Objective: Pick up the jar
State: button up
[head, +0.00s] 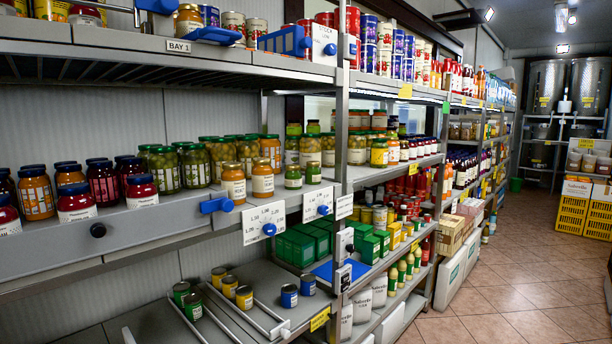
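Many jars stand on the middle shelf; which one is the task's jar I cannot tell. At the left are orange jars with dark lids (36,196) and red jars with blue lids (76,204). Behind them stand dark red jars (103,184) and green jars (165,170). All look upright. My gripper is not in view.
The shelf above (190,62) limits height over the jars. The tiled aisle (500,285) at right is clear. Yellow crates (571,215) stand far right.

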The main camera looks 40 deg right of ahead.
aim_at(312, 173)
jog(key=i+l+z, duration=0.1)
jog(key=i+l, duration=0.2)
jog(key=i+l+z, duration=0.1)
jog(key=i+l, duration=0.15)
jog(key=i, duration=0.2)
